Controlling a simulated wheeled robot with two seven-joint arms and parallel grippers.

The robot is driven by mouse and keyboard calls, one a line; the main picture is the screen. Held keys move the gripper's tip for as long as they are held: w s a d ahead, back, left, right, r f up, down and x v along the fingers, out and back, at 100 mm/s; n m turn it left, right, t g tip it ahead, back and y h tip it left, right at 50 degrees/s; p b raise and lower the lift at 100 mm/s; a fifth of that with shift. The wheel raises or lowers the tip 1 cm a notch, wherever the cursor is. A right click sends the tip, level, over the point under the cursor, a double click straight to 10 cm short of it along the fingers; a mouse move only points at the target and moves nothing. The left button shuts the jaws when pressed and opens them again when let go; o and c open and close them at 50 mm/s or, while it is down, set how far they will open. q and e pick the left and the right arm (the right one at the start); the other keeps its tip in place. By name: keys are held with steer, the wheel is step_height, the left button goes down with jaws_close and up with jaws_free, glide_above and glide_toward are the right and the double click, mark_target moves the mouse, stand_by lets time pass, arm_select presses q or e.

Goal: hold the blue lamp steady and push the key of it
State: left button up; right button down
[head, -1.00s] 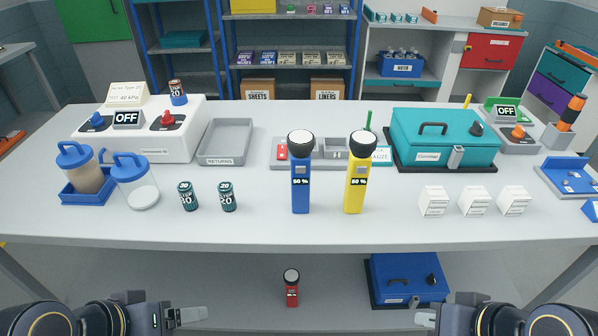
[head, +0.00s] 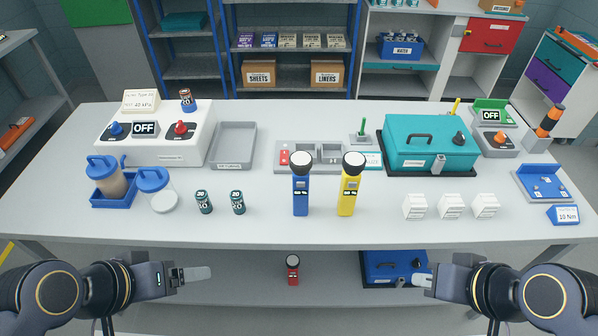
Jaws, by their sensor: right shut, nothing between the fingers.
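The blue lamp (head: 301,195) stands upright on the table near its middle, with a round white head on top and a small dark display on its front. Its key is too small to make out. A yellow lamp (head: 347,193) stands upright just right of it. My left gripper (head: 200,273) is in front of the table's front edge at lower left, apart from the lamp; its finger opening cannot be made out. My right gripper (head: 415,281) is at lower right, in front of the table edge, shut and empty, also apart from the lamp.
Two small dark cans (head: 238,202) stand left of the blue lamp, and white boxes (head: 450,206) stand right of the yellow one. A grey tray (head: 293,169) lies behind the lamps. A red lamp (head: 292,269) stands on the lower shelf. The tabletop before the blue lamp is clear.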

arm_select(q)
steer(key=shift+w, duration=0.1)
steer(key=shift+c, duration=1.4)
steer(key=w+d+f+n+g+h+b, duration=0.1)
steer(key=w+d+f+n+h+b, duration=0.2)
steer(key=w, duration=0.4)
steer(key=w+d+f+n+g+h+b, duration=0.1)
steer(key=w+d+n, duration=0.1)
steer(key=w+n, duration=0.45)
steer(key=n+h+b, duration=0.4)
steer(key=n, duration=0.6)
glide_toward(297, 203)
steer(key=shift+w+f, duration=0.45)
steer(key=shift+f, duration=0.15)
steer(key=shift+w+f, duration=0.45)
steer(key=shift+f, duration=0.15)
steer(key=shift+w+d+f, duration=0.2)
steer(key=shift+d+f, duration=0.15)
steer(key=shift+f, duration=0.05)
steer(key=b+x, duration=0.3)
steer(key=x, duration=0.4)
steer(key=shift+d+f, duration=0.2)
steer(key=shift+d, duration=0.15)
steer(key=shift+w+d+f+b, duration=0.25)
steer(key=shift+d+b, duration=0.15)
steer(key=shift+d, duration=0.15)
